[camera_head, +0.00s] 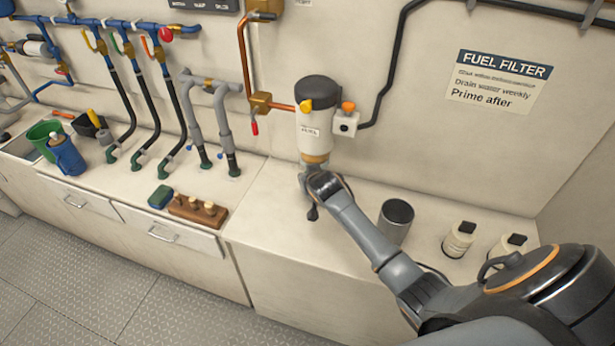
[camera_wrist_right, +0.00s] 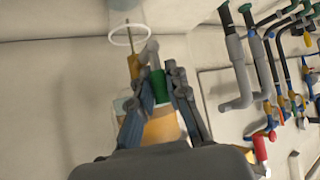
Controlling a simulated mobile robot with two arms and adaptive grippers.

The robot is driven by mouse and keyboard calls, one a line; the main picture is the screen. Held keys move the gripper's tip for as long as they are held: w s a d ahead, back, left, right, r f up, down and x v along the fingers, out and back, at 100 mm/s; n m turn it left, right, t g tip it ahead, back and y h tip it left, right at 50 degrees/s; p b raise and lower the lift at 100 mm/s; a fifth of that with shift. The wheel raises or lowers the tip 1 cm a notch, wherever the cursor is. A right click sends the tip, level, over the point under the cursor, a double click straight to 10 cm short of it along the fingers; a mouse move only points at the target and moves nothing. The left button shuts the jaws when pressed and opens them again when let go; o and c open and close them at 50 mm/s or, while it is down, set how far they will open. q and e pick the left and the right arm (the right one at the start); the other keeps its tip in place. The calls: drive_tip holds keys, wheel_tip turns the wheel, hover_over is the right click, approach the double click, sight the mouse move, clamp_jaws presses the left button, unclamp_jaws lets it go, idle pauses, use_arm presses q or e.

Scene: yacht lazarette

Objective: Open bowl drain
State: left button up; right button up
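The fuel filter (camera_head: 314,128) hangs on the wall, with a black cap, a white body and an amber bowl (camera_head: 317,157) at its bottom. The amber bowl also shows in the right wrist view (camera_wrist_right: 163,128), behind my fingers. My right gripper (camera_head: 312,190) is just below the bowl, largely hidden there by its own wrist. In the right wrist view my right gripper (camera_wrist_right: 159,84) has its two fingers drawn in close around a small green handle (camera_wrist_right: 158,87) under the bowl. A brass stem (camera_wrist_right: 133,66) shows beside it. My left gripper is out of view.
A grey metal cup (camera_head: 396,220) stands open on the counter, right of my right forearm. Two white bottles (camera_head: 459,240) (camera_head: 509,249) stand farther right. Hoses and valves line the left wall.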

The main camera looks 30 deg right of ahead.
drive_tip(key=o, duration=0.4)
drive_tip(key=shift+c, duration=0.2)
